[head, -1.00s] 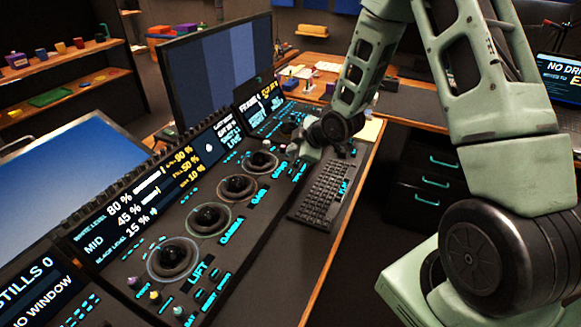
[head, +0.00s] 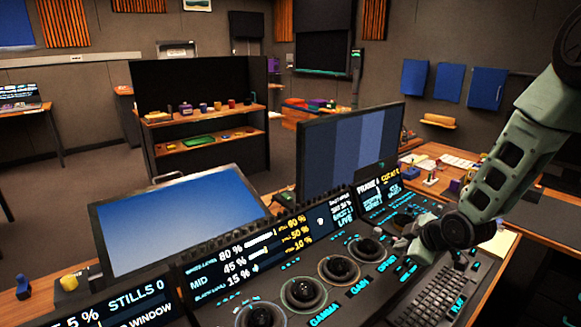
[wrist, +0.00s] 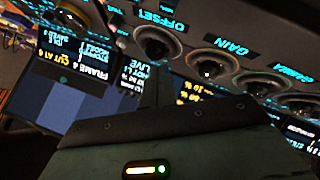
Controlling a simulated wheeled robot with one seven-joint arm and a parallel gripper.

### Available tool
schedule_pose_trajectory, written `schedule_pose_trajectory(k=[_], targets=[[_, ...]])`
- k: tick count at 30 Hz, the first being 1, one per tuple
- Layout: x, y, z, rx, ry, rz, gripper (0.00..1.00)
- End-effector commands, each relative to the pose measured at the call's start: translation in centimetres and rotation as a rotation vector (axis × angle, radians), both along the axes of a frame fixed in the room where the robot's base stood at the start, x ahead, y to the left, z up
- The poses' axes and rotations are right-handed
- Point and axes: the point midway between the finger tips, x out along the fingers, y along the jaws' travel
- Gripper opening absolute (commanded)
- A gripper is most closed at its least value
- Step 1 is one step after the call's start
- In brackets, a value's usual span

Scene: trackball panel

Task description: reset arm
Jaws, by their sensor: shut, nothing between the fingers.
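My arm comes in from the right of the head view. My gripper (head: 408,246) hangs over the far right part of the trackball panel, close to the OFFSET trackball (head: 369,249); its fingers are small there, and it looks shut and empty. I cannot tell whether it touches the panel. The GAIN trackball (head: 338,268), GAMMA trackball (head: 303,291) and LIFT trackball (head: 260,316) run toward the lower left. In the wrist view the OFFSET trackball (wrist: 158,42) and GAIN trackball (wrist: 210,68) show upside down beyond the gripper body.
A black keyboard (head: 440,296) lies right of the panel, below my arm. A large monitor (head: 350,150) with blue bars stands behind the panel, and a tilted blue screen (head: 180,220) is at left. A shelf (head: 205,145) holds several small objects. Open air is above the panel.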

Motion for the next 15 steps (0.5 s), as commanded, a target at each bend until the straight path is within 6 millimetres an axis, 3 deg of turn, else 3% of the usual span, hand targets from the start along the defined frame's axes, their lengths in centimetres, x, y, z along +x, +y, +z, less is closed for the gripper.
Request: schedule_pose_trajectory(k=[1, 5, 9, 12, 15], targets=[[-0.7, 2.4, 1.4, 0.010, 0.034, 0.004, 0.00], [-5.1, 8.9, 4.6, 0.043, 0.193, -0.040, 0.00], [-12.7, 14.9, 7.9, 0.058, 0.383, -0.110, 0.00], [-19.0, 17.7, 9.9, 0.048, 0.507, -0.167, 0.00], [-24.8, 19.1, 11.3, 0.025, 0.610, -0.220, 0.00]])
